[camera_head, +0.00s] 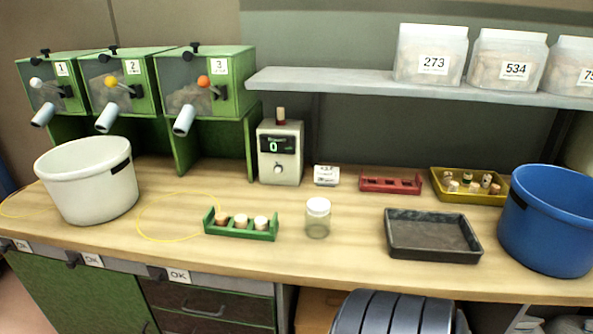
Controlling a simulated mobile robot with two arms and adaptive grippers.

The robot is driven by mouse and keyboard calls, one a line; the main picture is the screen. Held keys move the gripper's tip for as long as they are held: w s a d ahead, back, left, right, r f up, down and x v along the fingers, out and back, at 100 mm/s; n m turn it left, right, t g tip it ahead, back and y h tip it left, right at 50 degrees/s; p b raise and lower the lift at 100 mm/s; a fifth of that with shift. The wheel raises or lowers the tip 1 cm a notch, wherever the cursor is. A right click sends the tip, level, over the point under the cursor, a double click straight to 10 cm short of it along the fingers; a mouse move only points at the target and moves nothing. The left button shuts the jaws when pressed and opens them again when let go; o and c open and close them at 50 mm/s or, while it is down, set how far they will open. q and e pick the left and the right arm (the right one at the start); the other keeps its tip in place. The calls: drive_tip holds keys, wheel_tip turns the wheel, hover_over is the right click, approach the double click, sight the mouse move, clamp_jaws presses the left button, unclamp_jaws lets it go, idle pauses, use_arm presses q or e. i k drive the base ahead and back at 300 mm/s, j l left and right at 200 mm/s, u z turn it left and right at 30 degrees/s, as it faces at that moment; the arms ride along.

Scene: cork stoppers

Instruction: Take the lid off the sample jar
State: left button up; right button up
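The sample jar (317,229) is a small clear jar standing upright on the wooden bench, near the middle. Its pale round lid (318,206) sits on top of it. The inside of the jar looks empty, though it is too small to be sure. Neither of my grippers shows in the head view.
A green rack (262,236) with several corks stands left of the jar, and an empty dark tray (470,256) lies to its right. Behind are a meter (279,152) and a red rack (390,186). A white tub (85,185) and blue tub (550,230) flank the bench.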

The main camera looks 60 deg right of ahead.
sight(317, 227)
drive_tip(key=z, duration=1.65)
